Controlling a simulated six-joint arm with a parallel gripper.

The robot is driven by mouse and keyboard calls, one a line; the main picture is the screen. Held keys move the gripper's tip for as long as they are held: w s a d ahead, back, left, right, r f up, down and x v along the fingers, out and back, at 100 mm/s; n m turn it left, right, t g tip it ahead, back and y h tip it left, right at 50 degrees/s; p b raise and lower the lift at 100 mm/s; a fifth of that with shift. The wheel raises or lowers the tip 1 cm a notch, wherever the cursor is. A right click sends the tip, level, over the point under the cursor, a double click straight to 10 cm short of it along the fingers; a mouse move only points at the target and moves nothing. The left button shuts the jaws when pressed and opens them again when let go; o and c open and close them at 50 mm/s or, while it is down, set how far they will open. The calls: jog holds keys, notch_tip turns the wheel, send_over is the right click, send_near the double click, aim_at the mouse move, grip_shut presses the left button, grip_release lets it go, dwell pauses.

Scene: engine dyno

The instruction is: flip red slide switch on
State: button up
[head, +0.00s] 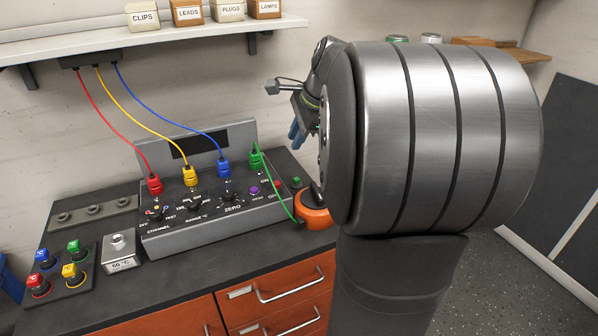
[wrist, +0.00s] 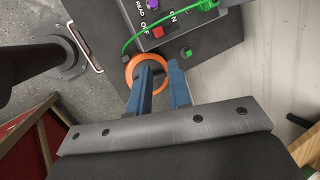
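The red slide switch (head: 277,184) is at the right end of the grey instrument panel (head: 190,235), between the ON and OFF labels. In the wrist view the red switch (wrist: 158,31) shows nearer the OFF label than the ON label. My gripper (head: 296,133) is above and behind the panel's right end in the head view, its blue fingers pointing down. In the wrist view my gripper (wrist: 161,64) has a gap between its two fingers, with nothing between them. The fingers are apart from the switch. My arm covers much of the head view's right side.
A purple button (head: 254,190) sits left of the switch. A small green block (head: 297,181) lies right of the panel. A shelf (head: 150,40) hangs above.

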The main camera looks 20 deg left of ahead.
aim_at(276, 186)
jog(key=s+f+m, duration=0.1)
jog(key=m, duration=0.1)
jog(key=s+f+m+t+y, duration=0.1)
jog(key=f+m, duration=0.1)
jog(key=m, duration=0.1)
jog(key=s+f+m+t, duration=0.1)
jog(key=s+m, duration=0.1)
jog(key=m, duration=0.1)
jog(key=shift+d+f+y, duration=0.15)
jog(key=shift+f+y, duration=0.15)
jog(key=shift+f, duration=0.1)
grip_shut()
jog(key=s+d+f+m+t, duration=0.2)
jog(key=s+d+f+m, duration=0.1)
jog(key=m, duration=0.6)
notch_tip(276, 186, down, 2)
jog(key=shift+s+t, duration=0.4)
jog(key=shift+s, duration=0.05)
jog(key=shift+d, duration=0.1)
jog(key=x, duration=1)
jog(key=shift+f, duration=0.2)
jog(key=shift+w+a+r, duration=0.15)
jog(key=shift+w+a, duration=0.8)
jog(key=shift+w, duration=0.05)
jog(key=shift+w+a, duration=0.45)
